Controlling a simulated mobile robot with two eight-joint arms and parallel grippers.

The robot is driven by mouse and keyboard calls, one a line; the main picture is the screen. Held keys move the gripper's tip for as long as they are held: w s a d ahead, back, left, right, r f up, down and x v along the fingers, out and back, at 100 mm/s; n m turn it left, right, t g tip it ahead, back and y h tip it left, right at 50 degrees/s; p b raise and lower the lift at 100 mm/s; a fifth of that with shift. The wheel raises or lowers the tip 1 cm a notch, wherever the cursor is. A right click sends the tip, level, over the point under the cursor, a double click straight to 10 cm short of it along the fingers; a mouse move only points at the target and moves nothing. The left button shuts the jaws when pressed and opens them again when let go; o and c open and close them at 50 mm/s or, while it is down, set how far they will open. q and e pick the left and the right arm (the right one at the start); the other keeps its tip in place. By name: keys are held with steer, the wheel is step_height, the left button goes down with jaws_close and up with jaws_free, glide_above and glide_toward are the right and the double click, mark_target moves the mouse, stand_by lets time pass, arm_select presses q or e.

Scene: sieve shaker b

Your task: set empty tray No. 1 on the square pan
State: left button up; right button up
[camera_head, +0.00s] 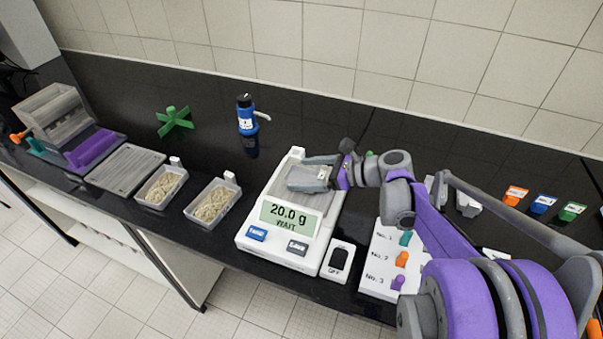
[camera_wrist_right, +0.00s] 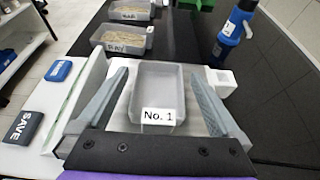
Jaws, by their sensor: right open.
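Tray No. 1 (camera_wrist_right: 160,83) is a small grey open tray with a white "No. 1" label, and it looks empty. It sits over the balance's square pan (camera_head: 318,203) and appears to rest on it; the contact itself is hidden. My right gripper (camera_head: 311,176) is open, with one finger on each side of the tray; in the right wrist view (camera_wrist_right: 160,74) gaps show between fingers and tray walls. The white balance (camera_head: 264,253) reads "20.0 g WAIT". My left gripper is in neither view.
Two trays with pale contents (camera_head: 160,187) (camera_head: 212,204) stand left of the balance. A blue bottle (camera_head: 246,115) and a green cross-shaped piece (camera_head: 175,122) are behind. A switch box marked OFF (camera_head: 338,260) and a white numbered card (camera_head: 380,262) with coloured pegs lie right of the balance.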

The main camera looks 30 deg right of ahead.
steer(key=v, duration=1.1)
steer(key=shift+f, duration=0.1)
